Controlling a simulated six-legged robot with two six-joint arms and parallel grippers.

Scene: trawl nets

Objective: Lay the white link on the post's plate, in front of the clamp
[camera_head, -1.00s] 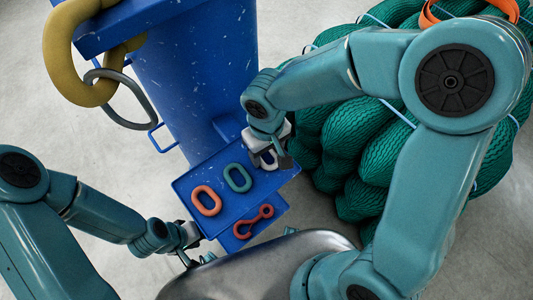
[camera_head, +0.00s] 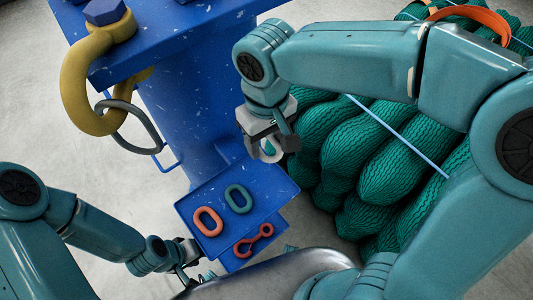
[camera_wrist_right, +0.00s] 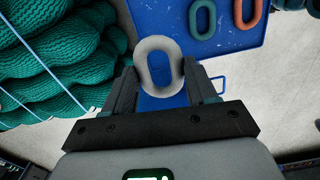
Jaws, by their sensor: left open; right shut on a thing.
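The white link (camera_wrist_right: 160,43) is an oval ring held between the two fingers of my right gripper (camera_wrist_right: 159,64). In the head view, my right gripper (camera_head: 268,143) is beside the blue post (camera_head: 180,100), above and right of its small shelf, and the white link (camera_head: 271,154) is partly hidden by the fingers. The post's plate (camera_head: 160,45) is the broad blue top at upper left, cut off by the picture's edge. I cannot make out the clamp for certain. My left gripper (camera_head: 190,250) is open and empty at the shelf's lower left.
An orange link (camera_head: 207,221) and a green link (camera_head: 239,198) lie on the blue shelf (camera_head: 185,212). A yellow shackle (camera_head: 75,85) with a grey ring (camera_head: 135,110) hangs at the plate's left. Green nets (camera_head: 385,145) are bundled at right.

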